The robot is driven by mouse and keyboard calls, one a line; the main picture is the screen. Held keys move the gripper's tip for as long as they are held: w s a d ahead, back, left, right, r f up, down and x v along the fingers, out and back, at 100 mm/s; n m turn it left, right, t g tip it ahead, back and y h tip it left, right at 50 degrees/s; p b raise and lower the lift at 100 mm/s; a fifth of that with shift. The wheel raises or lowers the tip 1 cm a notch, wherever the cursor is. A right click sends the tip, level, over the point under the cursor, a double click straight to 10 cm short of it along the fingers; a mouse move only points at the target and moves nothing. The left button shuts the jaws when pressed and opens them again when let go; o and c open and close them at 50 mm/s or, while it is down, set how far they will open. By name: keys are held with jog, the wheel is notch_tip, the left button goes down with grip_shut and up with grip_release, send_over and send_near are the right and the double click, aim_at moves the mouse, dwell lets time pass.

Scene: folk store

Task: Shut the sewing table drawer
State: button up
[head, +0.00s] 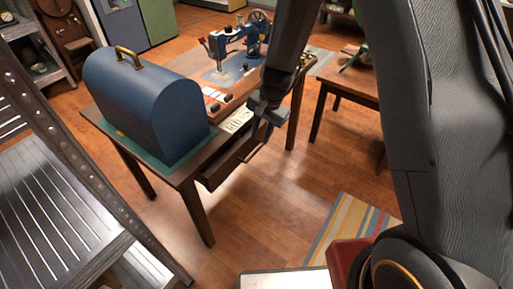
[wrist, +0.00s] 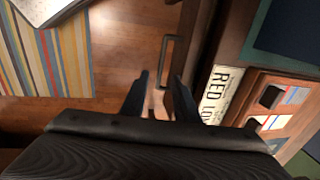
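The sewing table (head: 196,212) is a dark wooden table left of centre in the head view. Its drawer (head: 226,165) is partly open and stands out from under the front edge of the top. In the wrist view, a dark bar handle (wrist: 167,60) shows on the drawer front. My gripper (head: 261,128) is at the drawer's front, at its right part in the head view. In the wrist view my gripper (wrist: 161,76) has its two fingers apart, with the handle just beyond the tips. Nothing shows held; contact with the drawer cannot be told.
A blue domed case (head: 150,105) and a blue sewing machine (head: 235,47) stand on the table. A sign (head: 238,120) lies near its front edge. Another wooden table (head: 350,88) is at the right. A metal shelf (head: 60,205) is at the near left. The floor before the drawer is clear.

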aim_at(255, 151)
jog(key=shift+w+a+f, duration=0.2)
jog(key=shift+a+f, duration=0.05)
jog(key=shift+f, duration=1.1)
jog(key=shift+w+a+f, duration=0.25)
jog(key=shift+f, duration=1.1)
jog(key=shift+w+a+f, duration=0.2)
jog(key=shift+a+f, duration=0.05)
jog(key=shift+f, duration=1.1)
grip_shut()
